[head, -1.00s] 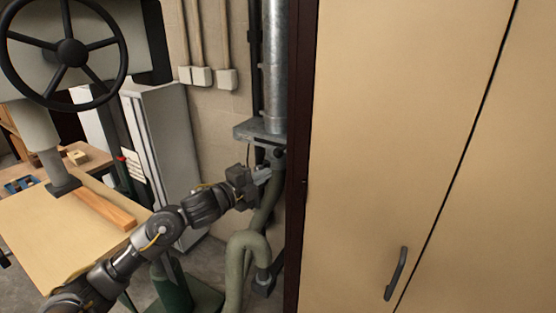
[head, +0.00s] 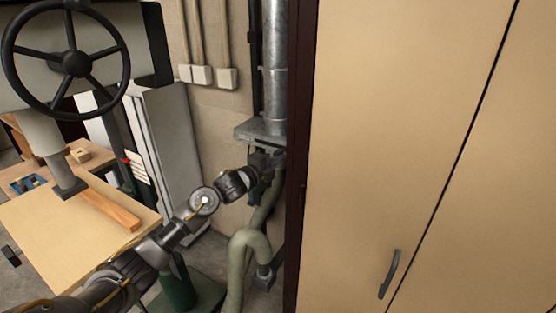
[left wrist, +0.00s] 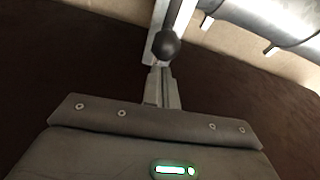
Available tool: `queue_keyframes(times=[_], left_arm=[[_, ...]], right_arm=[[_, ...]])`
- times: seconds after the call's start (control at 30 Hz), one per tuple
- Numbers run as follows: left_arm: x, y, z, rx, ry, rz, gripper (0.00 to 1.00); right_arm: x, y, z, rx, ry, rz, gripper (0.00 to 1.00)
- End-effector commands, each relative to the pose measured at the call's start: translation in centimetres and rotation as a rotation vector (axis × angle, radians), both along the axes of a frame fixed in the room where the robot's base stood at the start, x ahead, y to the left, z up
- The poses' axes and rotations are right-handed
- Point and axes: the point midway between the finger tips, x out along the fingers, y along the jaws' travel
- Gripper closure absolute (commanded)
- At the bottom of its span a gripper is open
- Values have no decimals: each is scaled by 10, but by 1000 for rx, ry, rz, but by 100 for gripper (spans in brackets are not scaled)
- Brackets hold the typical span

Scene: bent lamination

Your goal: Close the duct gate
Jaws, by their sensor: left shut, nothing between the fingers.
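The duct gate (head: 250,133) is a flat grey metal plate across the vertical metal duct (head: 275,85), just left of the tall cabinet. Its round black knob (left wrist: 167,44) shows in the left wrist view, straight beyond my fingertips. My left gripper (head: 276,158) is shut and empty, just below the plate, and hides the knob in the head view. In the left wrist view, the closed fingers (left wrist: 161,80) end at the knob's near side; I cannot tell whether they touch it. My right gripper is in neither view.
The tall tan cabinet (head: 400,120) stands close on the right; its dark side (left wrist: 50,75) fills much of the left wrist view. A flexible hose (head: 242,260) hangs below the duct. A machine with a black handwheel (head: 75,64) and a wooden table (head: 60,230) stand left.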

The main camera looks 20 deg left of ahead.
Motion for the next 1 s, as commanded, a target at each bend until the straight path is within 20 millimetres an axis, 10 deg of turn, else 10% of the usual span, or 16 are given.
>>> queue_keyframes(times=[0.3,0.7,1.0], left_arm=[[1,5,-1,2,-1,2,100],[16,97,-4,3,-2,6,100],[18,115,0,0,0,5,100]], right_arm=[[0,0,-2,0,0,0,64],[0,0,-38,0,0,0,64],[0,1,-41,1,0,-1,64]])
